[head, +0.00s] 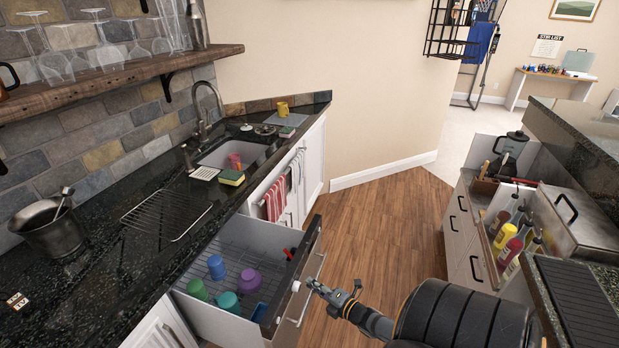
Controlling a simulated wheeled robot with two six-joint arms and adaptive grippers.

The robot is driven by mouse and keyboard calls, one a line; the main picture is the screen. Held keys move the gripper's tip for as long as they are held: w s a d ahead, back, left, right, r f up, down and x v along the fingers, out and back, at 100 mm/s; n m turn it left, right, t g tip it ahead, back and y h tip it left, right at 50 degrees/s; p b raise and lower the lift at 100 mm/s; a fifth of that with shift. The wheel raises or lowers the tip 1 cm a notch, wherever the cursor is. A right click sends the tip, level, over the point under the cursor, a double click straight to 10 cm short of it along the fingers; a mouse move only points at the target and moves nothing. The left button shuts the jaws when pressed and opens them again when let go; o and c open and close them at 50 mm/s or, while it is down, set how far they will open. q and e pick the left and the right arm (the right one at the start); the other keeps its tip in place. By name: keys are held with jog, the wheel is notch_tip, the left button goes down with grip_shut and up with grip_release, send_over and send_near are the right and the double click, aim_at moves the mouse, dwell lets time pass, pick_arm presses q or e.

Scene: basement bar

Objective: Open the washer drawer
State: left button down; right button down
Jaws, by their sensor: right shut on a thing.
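The washer drawer (290,292) is a dark-fronted drawer under the left counter. It stands pulled out, and its inside with a wire rack shows from above. A long metal bar handle (320,266) runs along its front. My right gripper (316,287) comes in from the lower right and is shut on this handle near its middle. The fingertips are small in the picture. My left gripper is not in view.
On the right, an open drawer of bottles (507,236) faces the aisle. The dark counter (95,235) with a sink (235,153) lies left.

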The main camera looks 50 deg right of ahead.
jog(key=shift+s+f, duration=0.2)
jog(key=shift+s, duration=0.1)
jog(key=c, duration=1.5)
grip_release()
jog(key=shift+a, duration=0.1)
jog(key=shift+o, duration=0.5)
jog(key=shift+r, duration=0.15)
jog(key=shift+w, duration=0.1)
jog(key=s+r, duration=0.2)
jog(key=s, duration=1)
jog(key=shift+w, duration=0.1)
